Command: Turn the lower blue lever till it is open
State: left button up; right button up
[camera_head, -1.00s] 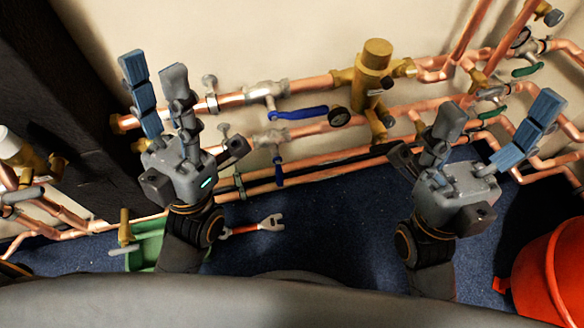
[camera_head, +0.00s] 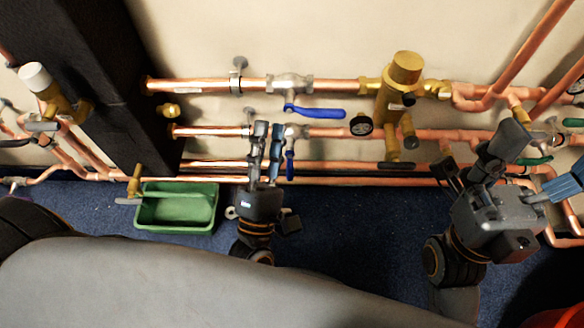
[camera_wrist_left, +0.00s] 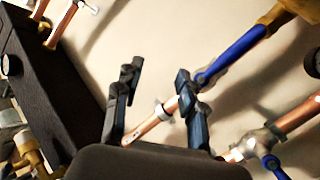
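The lower blue lever (camera_head: 290,163) hangs down from a valve on the second copper pipe. It also shows at the bottom right of the left wrist view (camera_wrist_left: 272,167). My left gripper (camera_head: 268,128) is just left of this lever, fingers pointing at the pipes. Its fingers stand apart with nothing seen between them in the left wrist view (camera_wrist_left: 158,78), so it is open. It appears apart from the lever; the depth gap is hard to judge. My right gripper (camera_head: 540,162) is open and empty at the right, in front of the pipes.
An upper blue lever (camera_head: 315,112) lies sideways on the top pipe. A brass fitting (camera_head: 400,85) and a pressure gauge (camera_head: 361,125) are to its right. A green tray (camera_head: 150,213) sits on the blue floor, left of my left gripper. A dark column (camera_head: 105,70) stands at the left.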

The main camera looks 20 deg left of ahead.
pick_arm(q)
notch_tip(320, 180, down, 12)
jog(key=s+d+n+g, duration=0.1)
jog(key=n+g, duration=0.2)
jog(key=n, duration=0.3)
jog(key=n+g+h, duration=0.1)
jog(key=n+g, duration=0.3)
jog(key=n, duration=0.3)
send_near(289, 172)
jog(key=w+b, duration=0.1)
jog(key=w, duration=0.2)
jog(key=w+b, duration=0.1)
jog(key=w, duration=0.3)
jog(key=w+a, duration=0.1)
jog(key=w, duration=0.3)
jog(key=shift+r+b, duration=0.1)
jog(key=shift+b, duration=0.3)
jog(key=shift+c, duration=0.2)
grip_shut()
